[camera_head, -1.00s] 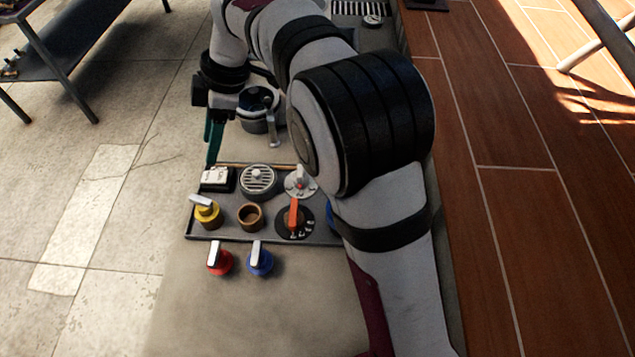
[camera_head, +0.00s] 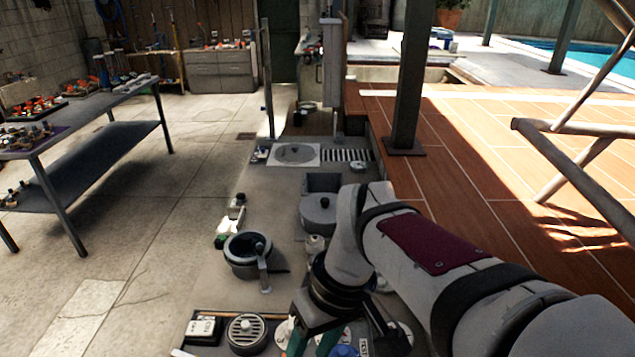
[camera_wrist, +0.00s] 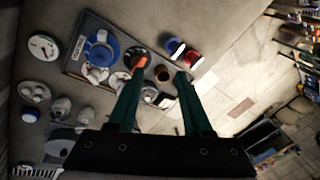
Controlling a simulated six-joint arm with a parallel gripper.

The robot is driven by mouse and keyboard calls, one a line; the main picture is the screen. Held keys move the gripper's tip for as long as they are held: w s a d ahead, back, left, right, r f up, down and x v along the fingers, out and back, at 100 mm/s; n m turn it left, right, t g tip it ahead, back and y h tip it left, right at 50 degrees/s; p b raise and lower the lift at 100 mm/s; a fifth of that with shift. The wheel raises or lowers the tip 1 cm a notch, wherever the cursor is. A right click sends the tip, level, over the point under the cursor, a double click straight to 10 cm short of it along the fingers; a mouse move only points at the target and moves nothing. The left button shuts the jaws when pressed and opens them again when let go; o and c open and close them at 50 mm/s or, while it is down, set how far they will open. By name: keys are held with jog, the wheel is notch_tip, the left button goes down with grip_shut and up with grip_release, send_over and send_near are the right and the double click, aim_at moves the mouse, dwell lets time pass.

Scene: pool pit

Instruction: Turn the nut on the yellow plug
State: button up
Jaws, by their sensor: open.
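The yellow plug is almost wholly out of the head view; only a pale strip, likely its handle (camera_head: 181,352), shows at the bottom edge. In the wrist view the right finger seems to cover most of the plug. The grey tray (camera_wrist: 72,62) holds a brown ring-shaped cup (camera_wrist: 162,74), an orange-handled dial and several other fittings. My gripper (camera_head: 313,340) is open and empty above the tray; its green fingers run out of the head view's bottom edge. In the wrist view my gripper (camera_wrist: 160,78) has its fingertips apart, around the brown cup's place in the picture; height above it is unclear.
A red plug (camera_wrist: 193,59) and a blue plug (camera_wrist: 174,46) stand beside the tray. A white box (camera_head: 203,327) and a round grille (camera_head: 246,331) sit on the tray's left side. A grey pot (camera_head: 247,254) stands beyond. A tool table (camera_head: 85,110) is far left.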

jog(key=shift+o, duration=0.7)
jog(key=o, duration=0.5)
jog(key=w+a+n, duration=0.1)
jog(key=n, duration=0.1)
jog(key=w+a+n, duration=0.2)
jog(key=w+a+n+h, duration=0.1)
jog(key=a+n, duration=0.1)
jog(key=n, duration=0.1)
jog(key=shift+w+a+r, duration=0.15)
jog(key=shift+w+r, duration=0.15)
jog(key=shift+r, duration=0.1)
jog(key=shift+c, duration=0.2)
jog(key=shift+o, duration=0.8)
jog(key=w+a+n, duration=0.3)
jog(key=a+n, duration=0.3)
jog(key=shift+n+h, duration=0.3)
jog(key=shift+n, duration=0.1)
jog(key=n+h, duration=0.1)
jog(key=n, duration=1.2)
send_over(183, 356)
notch_tip(183, 356, down, 3)
jog(key=shift+t, duration=0.3)
notch_tip(183, 356, down, 15)
jog(key=shift+f, duration=0.35)
